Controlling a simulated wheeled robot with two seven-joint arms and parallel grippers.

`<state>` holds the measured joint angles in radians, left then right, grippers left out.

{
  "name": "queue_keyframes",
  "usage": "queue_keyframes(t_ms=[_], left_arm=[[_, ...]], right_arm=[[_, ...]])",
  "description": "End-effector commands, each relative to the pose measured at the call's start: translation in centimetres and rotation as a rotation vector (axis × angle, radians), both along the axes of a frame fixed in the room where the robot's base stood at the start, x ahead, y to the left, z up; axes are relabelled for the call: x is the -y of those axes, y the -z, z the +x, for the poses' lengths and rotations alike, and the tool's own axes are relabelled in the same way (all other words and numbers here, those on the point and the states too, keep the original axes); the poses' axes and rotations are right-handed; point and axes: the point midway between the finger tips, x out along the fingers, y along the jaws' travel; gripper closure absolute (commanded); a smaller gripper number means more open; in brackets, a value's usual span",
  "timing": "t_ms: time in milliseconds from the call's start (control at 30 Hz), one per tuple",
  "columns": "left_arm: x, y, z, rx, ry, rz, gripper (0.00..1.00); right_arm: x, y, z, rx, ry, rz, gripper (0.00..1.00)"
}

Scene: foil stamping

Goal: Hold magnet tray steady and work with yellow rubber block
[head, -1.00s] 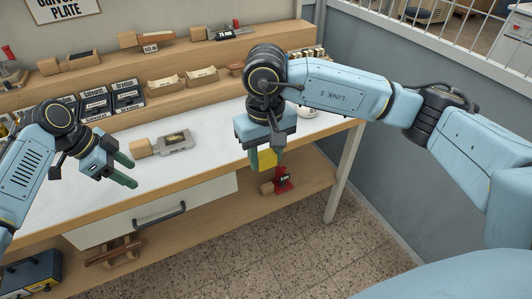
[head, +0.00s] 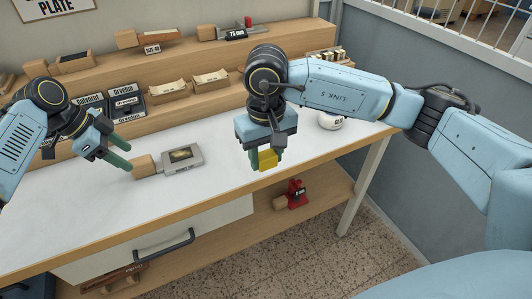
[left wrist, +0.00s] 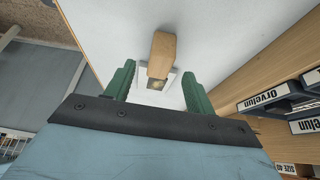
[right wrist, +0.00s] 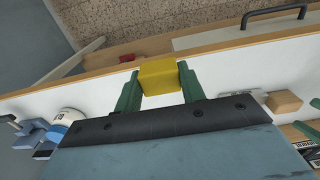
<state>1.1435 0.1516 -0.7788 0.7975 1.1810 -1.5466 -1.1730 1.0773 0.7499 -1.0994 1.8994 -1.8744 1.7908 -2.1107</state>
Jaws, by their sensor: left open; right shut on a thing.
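The magnet tray (head: 183,159) is a grey flat piece with a wooden handle block (head: 145,166) at its left end, lying on the white tabletop. My left gripper (head: 124,152) is open just behind and left of the handle block. In the left wrist view the wooden handle (left wrist: 162,52) lies ahead between the open fingers (left wrist: 158,85), apart from them. My right gripper (head: 265,158) is shut on the yellow rubber block (head: 267,160), held near the table's front edge. The block also shows between the fingertips in the right wrist view (right wrist: 158,75).
Wooden shelves (head: 210,95) with labelled boxes and paper stacks rise behind the table. A white round container (head: 330,121) stands at the table's right. A red tool (head: 297,193) sits on the lower shelf. The white tabletop (head: 90,215) at front left is clear.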

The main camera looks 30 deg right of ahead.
Motion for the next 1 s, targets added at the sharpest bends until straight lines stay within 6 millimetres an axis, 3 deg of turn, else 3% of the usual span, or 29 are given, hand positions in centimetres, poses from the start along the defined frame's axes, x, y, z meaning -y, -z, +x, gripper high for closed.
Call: queue_keyframes(t_ms=[67,300,733,1000], left_arm=[[0.6,1.6,0.0,0.000,0.001,0.000,0.45],[2.0,4.3,-0.1,0.000,0.000,-0.001,0.45],[2.5,5.0,-0.1,0.001,0.000,0.000,0.45],[2.5,5.0,-0.1,0.001,0.000,0.000,0.81]], right_arm=[[0.0,1.6,0.0,0.000,0.000,0.000,0.79],[0.0,3.1,0.0,0.000,0.000,0.000,0.79],[0.0,3.5,0.0,0.000,0.000,0.000,0.79],[0.0,3.5,0.0,0.000,0.000,0.000,0.79]])
